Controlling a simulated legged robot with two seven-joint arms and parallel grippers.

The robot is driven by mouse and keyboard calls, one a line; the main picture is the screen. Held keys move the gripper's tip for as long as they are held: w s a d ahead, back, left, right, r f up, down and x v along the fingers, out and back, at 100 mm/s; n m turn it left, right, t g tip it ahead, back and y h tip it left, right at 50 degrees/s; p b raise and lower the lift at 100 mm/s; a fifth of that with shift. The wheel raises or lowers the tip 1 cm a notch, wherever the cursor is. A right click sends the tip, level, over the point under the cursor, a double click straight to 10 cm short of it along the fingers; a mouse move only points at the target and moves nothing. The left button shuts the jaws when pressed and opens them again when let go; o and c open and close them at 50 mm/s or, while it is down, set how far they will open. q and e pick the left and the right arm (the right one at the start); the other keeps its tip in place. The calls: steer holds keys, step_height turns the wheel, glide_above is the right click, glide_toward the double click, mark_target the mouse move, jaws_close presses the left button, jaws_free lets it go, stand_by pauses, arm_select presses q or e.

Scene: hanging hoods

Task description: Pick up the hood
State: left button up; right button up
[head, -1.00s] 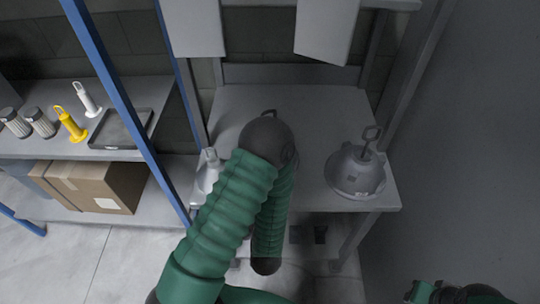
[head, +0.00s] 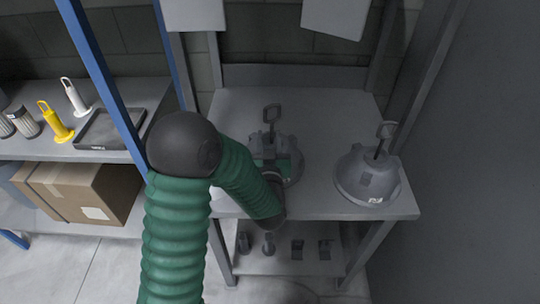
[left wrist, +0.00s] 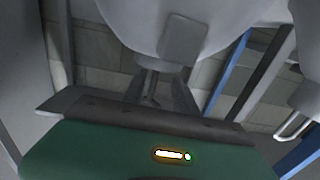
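A grey hood (head: 290,180) with an upright loop handle (head: 271,113) stands on the middle of the grey table, partly covered by my left arm. My left gripper (head: 268,162) is at its near side, mostly hidden by my own forearm. In the left wrist view, the hood (left wrist: 190,30) fills the top. The dark fingers of my left gripper (left wrist: 158,97) stand apart close to it, with a thin grey part of the hood between them. I cannot tell whether they touch it. My right gripper is out of view.
Another grey hood (head: 368,180) with a loop handle stands at the table's right side. A pale hood (left wrist: 308,90) shows at the right edge of the left wrist view. A blue post (head: 100,75) and a shelf with a cardboard box (head: 85,192) are on the left.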

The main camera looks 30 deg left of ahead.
arm_select(q)
steer(key=shift+w+a+r, duration=0.15)
steer(key=shift+w, duration=0.5)
steer(key=shift+w+a+r, duration=0.1)
steer(key=shift+w+r, duration=0.05)
steer(key=shift+w, duration=0.45)
steer(key=shift+w+d, duration=0.1)
steer(key=shift+w, duration=0.1)
steer(key=shift+a+f, duration=0.1)
steer(key=shift+a, duration=0.25)
jaws_close()
